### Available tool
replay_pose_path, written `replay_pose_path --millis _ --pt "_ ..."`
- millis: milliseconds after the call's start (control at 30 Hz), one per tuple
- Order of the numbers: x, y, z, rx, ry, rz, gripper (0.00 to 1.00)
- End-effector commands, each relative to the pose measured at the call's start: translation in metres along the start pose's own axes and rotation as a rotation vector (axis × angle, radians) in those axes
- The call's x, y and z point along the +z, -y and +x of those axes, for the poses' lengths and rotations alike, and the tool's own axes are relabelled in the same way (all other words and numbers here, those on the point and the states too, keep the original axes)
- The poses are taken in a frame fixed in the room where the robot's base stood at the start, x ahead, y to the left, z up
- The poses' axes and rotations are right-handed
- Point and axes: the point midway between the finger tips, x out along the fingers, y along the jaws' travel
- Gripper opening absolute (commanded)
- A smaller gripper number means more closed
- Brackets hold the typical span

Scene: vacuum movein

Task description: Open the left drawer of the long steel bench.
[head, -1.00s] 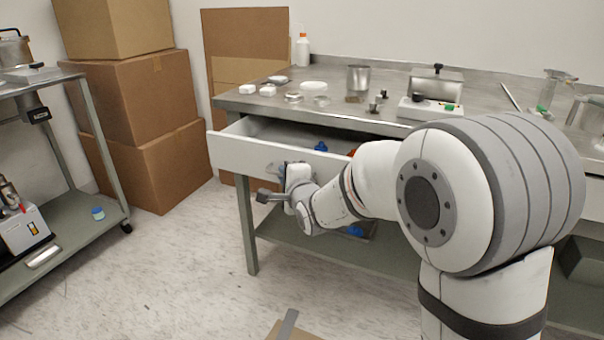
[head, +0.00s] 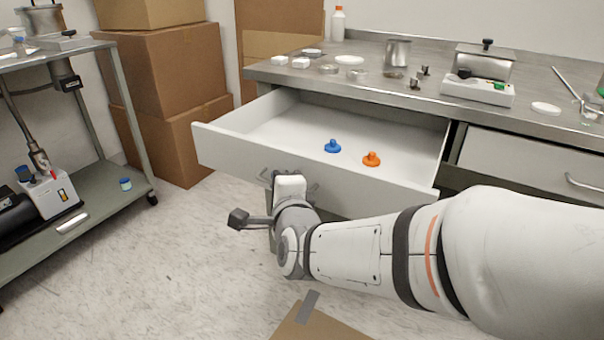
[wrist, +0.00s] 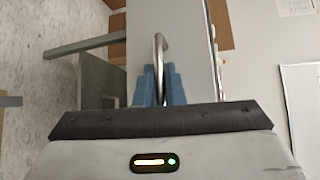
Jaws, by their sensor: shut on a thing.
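The left drawer (head: 230,146) of the long steel bench (head: 400,97) is pulled well out, and its inside shows in the head view. A blue knobbed piece (head: 332,146) and an orange one (head: 371,159) lie in it. My gripper (head: 284,178) is at the drawer's front face, partly hidden by my own wrist in the head view. In the wrist view the blue fingers of my gripper (wrist: 160,86) are shut on the curved metal drawer handle (wrist: 159,48). The drawer front (wrist: 190,60) lies just beyond them.
Small dishes, a metal cup (head: 397,52) and a scale (head: 478,88) stand on the bench top. Stacked cardboard boxes (head: 160,75) and a cart (head: 100,185) stand at left. A cardboard piece (head: 325,322) lies on the otherwise clear floor nearby.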

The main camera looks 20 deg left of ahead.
Motion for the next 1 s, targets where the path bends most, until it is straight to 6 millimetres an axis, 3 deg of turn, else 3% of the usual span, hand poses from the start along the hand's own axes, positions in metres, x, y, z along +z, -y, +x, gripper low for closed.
replay_pose_path --millis 400,433,667,1000 --pt "0.008 -0.004 -0.004 0.007 0.01 0.001 0.0" --pt "0.008 -0.005 -0.004 0.007 0.01 0.001 0.11" --pt "0.01 -0.004 -0.004 0.006 0.015 0.0 0.3" --pt "0.011 -0.002 -0.011 0.005 0.018 -0.001 0.3"
